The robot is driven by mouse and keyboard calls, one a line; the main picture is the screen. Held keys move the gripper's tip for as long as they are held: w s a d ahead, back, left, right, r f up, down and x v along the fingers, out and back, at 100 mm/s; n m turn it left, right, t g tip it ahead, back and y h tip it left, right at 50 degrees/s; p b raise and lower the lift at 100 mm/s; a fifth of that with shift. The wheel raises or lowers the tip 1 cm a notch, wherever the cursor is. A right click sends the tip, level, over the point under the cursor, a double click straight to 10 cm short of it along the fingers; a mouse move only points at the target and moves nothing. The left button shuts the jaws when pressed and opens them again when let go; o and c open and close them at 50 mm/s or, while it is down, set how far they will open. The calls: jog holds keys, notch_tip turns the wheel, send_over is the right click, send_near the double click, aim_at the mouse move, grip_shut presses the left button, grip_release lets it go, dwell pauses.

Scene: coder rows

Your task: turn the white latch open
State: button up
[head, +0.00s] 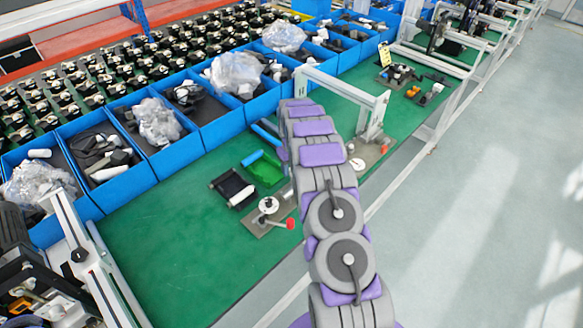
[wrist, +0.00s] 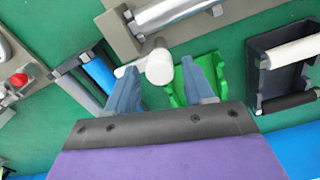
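In the wrist view, a white rounded knob with a short arm to its left, which appears to be the white latch (wrist: 159,67), shows between the fingertips of my gripper (wrist: 160,72). The fingers are spread, with gaps on both sides of the knob; I cannot tell whether the left fingertip touches the short arm. A grey plate (wrist: 120,38) with a silver cylinder (wrist: 175,12) lies just beyond the knob. In the head view, my arm hides the gripper, and I cannot make out the latch for certain.
A green holder (wrist: 207,72) is close by the right finger, and a black tray (wrist: 267,82) with a white roller lies farther right. A blue roller (wrist: 98,72) is at left. Blue bins (head: 215,127) line the back of the green table (head: 165,245).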

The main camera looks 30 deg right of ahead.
jog(key=shift+s, duration=0.1)
notch_tip(320, 180, up, 17)
jog(key=shift+p, duration=0.45)
jog(key=shift+r, duration=0.15)
dwell(0.5)
